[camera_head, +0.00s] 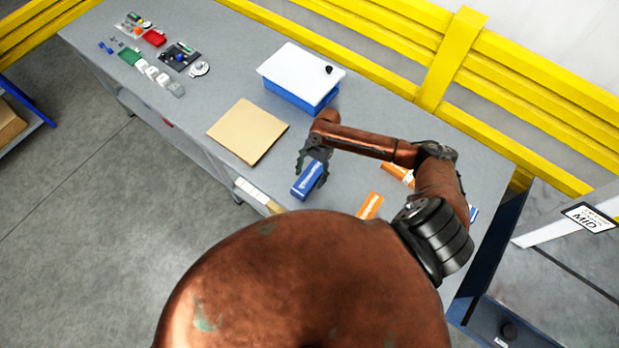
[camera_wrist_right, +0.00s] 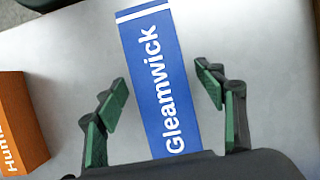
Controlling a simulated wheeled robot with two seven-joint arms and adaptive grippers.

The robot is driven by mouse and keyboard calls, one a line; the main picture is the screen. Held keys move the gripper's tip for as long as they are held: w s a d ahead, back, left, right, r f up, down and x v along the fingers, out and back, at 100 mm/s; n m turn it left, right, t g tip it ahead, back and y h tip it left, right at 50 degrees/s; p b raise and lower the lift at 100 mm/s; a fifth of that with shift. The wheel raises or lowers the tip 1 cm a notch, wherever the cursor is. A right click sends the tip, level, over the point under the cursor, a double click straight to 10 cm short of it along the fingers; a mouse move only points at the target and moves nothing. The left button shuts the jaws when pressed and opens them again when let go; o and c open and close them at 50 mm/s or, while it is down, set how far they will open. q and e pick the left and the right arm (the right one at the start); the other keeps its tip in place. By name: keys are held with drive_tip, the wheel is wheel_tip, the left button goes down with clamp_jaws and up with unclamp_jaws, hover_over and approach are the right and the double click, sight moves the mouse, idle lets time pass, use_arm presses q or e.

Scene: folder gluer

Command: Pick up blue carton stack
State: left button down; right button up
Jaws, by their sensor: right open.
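The blue carton stack (camera_head: 307,181) lies on the grey table near its front edge. In the right wrist view the blue carton (camera_wrist_right: 160,75) shows white "Gleamwick" lettering and a white stripe. My right gripper (camera_head: 312,170) is over it. In the right wrist view my right gripper (camera_wrist_right: 165,95) is open, with one green-padded finger on each side of the carton and a gap to each. The carton's near end is hidden behind the gripper body. My left gripper is not in view.
An orange carton (camera_head: 370,205) lies to the right, also seen in the right wrist view (camera_wrist_right: 18,125). Another orange carton (camera_head: 398,173) is partly behind my arm. A tan sheet (camera_head: 248,131) and a blue box with white lid (camera_head: 300,75) lie behind. Small parts (camera_head: 155,70) sit far left.

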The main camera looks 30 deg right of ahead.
drive_tip(key=c, duration=1.5)
